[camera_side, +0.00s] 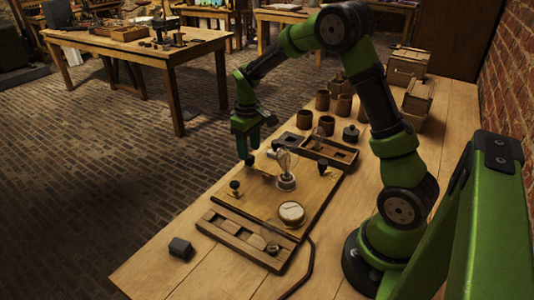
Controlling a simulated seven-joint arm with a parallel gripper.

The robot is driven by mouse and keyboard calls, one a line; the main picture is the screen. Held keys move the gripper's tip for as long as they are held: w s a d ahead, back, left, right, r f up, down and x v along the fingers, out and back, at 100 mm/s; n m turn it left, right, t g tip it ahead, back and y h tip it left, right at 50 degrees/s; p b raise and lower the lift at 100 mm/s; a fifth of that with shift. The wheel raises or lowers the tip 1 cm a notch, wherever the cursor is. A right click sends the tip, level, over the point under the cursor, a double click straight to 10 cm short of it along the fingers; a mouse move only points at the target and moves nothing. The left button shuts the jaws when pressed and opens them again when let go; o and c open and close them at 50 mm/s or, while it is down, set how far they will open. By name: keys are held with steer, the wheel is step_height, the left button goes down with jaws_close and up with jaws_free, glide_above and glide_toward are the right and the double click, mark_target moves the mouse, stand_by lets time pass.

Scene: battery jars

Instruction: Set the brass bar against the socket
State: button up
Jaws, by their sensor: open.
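A wooden board (258,205) lies on the table. A glass bulb (284,160) stands upright in a pale round socket (286,183) near the board's middle. I cannot clearly pick out the brass bar; small yellowish marks on the board near the socket are too small to tell. My gripper (249,160) points down over the board's far left edge, left of the socket and apart from it. It is open, and I see nothing held in it.
A round white-faced gauge (291,212) and dark terminal posts (235,187) stand on the board. Compartment trays lie in front (228,232) and behind (345,156). A dark block (180,247) sits at the left. Brown jars (343,105) and crates (407,64) stand behind.

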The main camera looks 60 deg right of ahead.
steer(key=shift+f, duration=1.45)
steer(key=shift+c, duration=0.3)
jaws_close()
